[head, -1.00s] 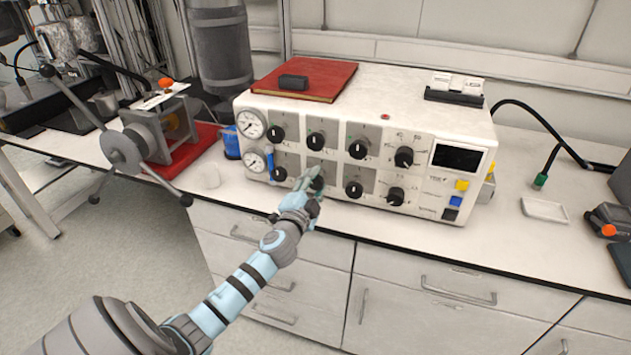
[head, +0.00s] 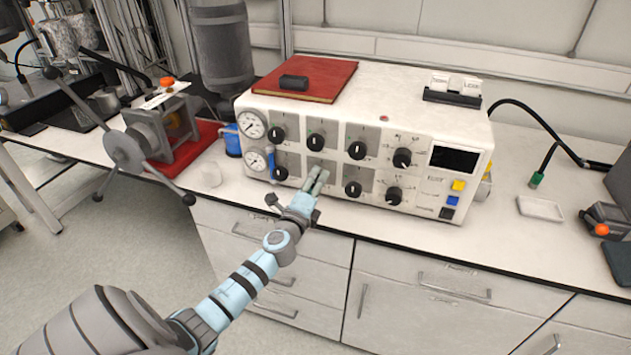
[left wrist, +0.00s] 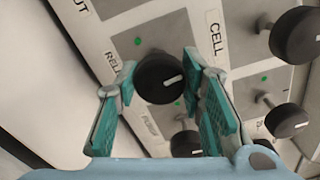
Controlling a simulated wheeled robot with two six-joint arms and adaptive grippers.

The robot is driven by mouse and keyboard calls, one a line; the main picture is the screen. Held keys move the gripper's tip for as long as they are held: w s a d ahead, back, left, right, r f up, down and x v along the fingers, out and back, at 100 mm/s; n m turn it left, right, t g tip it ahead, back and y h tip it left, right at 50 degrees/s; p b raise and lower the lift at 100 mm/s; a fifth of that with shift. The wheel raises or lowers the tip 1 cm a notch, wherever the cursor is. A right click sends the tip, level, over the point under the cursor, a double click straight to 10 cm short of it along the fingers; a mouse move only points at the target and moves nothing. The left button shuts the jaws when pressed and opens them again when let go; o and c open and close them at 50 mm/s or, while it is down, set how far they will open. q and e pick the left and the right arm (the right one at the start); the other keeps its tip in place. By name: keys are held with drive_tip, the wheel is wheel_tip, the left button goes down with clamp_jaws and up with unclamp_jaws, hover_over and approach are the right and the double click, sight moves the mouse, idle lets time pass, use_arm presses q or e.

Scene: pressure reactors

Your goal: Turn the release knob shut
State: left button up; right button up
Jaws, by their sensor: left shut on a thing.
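The release knob (left wrist: 158,80) is a round black knob with a white pointer line, beside a partly hidden label starting "REL". It sits on the front of the white control box (head: 420,95), in the lower row. In the head view my left gripper's fingers cover it. My left gripper (head: 318,176) is at the panel, and in the left wrist view its teal finger pads (left wrist: 160,95) stand on either side of the knob, shut on it. The pointer line slants slightly from level in that view. My right gripper is not in view.
Several other black knobs (head: 356,150) surround it closely on the panel. Two gauges (head: 252,124) and a blue-handled valve (head: 271,165) are at the left. A red book (head: 320,80) lies on the box. The bench's front strip is mostly clear.

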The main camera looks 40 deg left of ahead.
use_arm(q)
drive_tip(key=shift+m, duration=0.6)
drive_tip(key=shift+f, duration=0.1)
drive_tip(key=o, duration=1.1)
drive_tip(key=shift+o, duration=0.2)
drive_tip(key=v, duration=1.2)
